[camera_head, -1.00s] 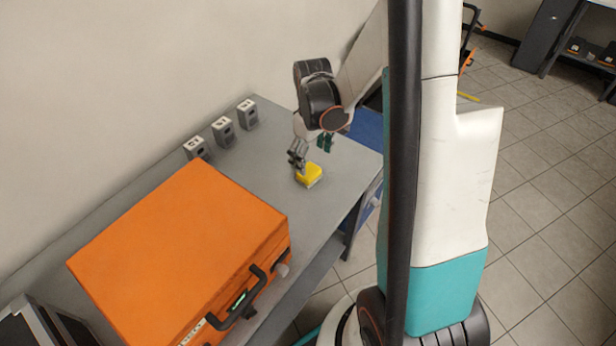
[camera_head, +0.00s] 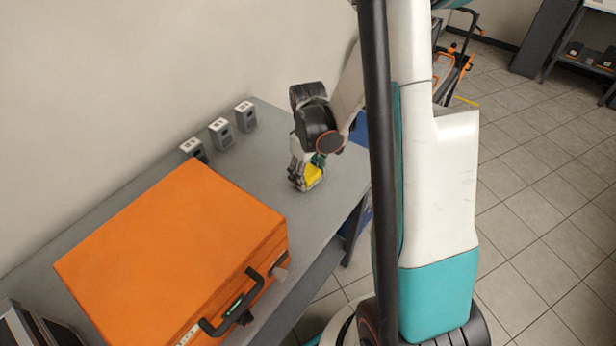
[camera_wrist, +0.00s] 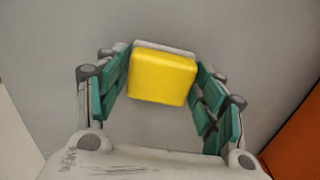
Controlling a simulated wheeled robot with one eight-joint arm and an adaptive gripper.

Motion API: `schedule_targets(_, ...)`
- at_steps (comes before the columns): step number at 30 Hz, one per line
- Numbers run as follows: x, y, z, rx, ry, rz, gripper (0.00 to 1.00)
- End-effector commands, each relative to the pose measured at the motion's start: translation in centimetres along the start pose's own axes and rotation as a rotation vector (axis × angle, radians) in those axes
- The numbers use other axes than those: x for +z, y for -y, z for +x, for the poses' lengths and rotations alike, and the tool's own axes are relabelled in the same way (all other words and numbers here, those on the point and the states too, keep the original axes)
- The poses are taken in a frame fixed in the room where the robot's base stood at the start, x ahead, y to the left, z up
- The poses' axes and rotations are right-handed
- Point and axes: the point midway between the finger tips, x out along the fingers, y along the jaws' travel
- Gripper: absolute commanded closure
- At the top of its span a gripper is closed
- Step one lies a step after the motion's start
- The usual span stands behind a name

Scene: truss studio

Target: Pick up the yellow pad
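The yellow pad (camera_head: 313,174) is a small block with a pale grey edge. It lies on the grey workbench in the head view, partly hidden by my gripper (camera_head: 306,178). In the wrist view the pad (camera_wrist: 162,77) sits between the far ends of my gripper's two teal-lined fingers (camera_wrist: 163,88). The fingers are spread, one on each side of it, with narrow gaps at its sides. I cannot tell whether the tips touch it.
A large orange case (camera_head: 175,255) with a black handle stands on the bench (camera_head: 262,150) to the left and nearer. Several small grey boxes (camera_head: 221,133) line the wall side. The bench's right edge is close to the pad.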

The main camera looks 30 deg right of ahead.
Motion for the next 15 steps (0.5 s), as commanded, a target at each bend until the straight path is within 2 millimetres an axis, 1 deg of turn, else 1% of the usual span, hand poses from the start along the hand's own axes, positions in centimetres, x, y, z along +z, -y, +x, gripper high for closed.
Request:
schedule_targets(1, 0.0, 0.0, 0.0, 0.0, 0.0, 0.0, 0.59)
schedule_targets(3, 0.0, 0.0, 0.0, 0.0, 0.0, 0.0, 0.71)
schedule_targets(12, 0.0, 0.0, 0.0, 0.0, 0.0, 0.0, 0.71)
schedule_targets(15, 0.0, -0.01, -0.3, 0.0, 0.0, 0.0, 0.71)
